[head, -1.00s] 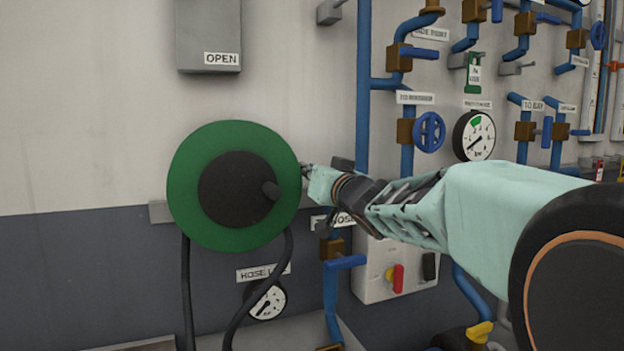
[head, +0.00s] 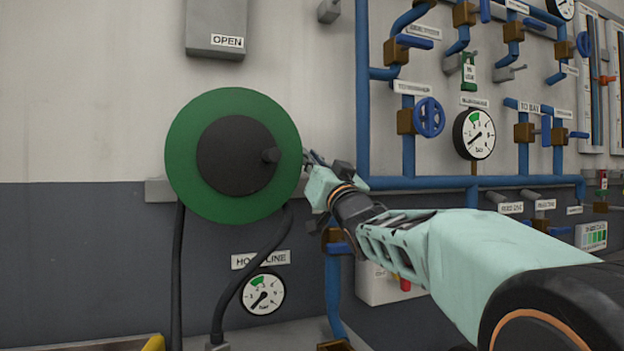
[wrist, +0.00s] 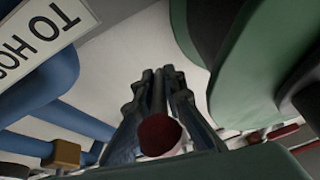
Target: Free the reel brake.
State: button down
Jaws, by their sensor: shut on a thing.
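The hose reel (head: 182,150) is a green disc with a black hub (head: 230,160) and a small crank knob, on the wall left of centre in the head view. My gripper (head: 314,160) is at the reel's right rim. In the wrist view my gripper (wrist: 158,95) is shut on a dark lever with a round dark red end (wrist: 160,135), which looks like the reel brake. The lever lies between the fingers. Its far end is hidden in the wrist view, and the lever is mostly hidden by my gripper in the head view.
Blue pipes (head: 363,100) with valves and a gauge (head: 474,134) stand right of my gripper. A grey box marked OPEN (head: 215,28) is above the reel. A black hose (head: 245,275) and a hose-line gauge (head: 263,292) are below. The wall left of the reel is clear.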

jog(key=shift+w+f+t+y+b, duration=0.15)
jog(key=shift+f+t+y+b, duration=0.3)
jog(key=shift+b, duration=1.2)
jog(key=shift+r+t+b, duration=0.1)
jog(key=shift+t+b, duration=0.35)
jog(key=shift+b, duration=0.15)
jog(key=c, duration=2)
grip_release()
jog(key=v, duration=1.2)
jog(key=shift+a, duration=0.1)
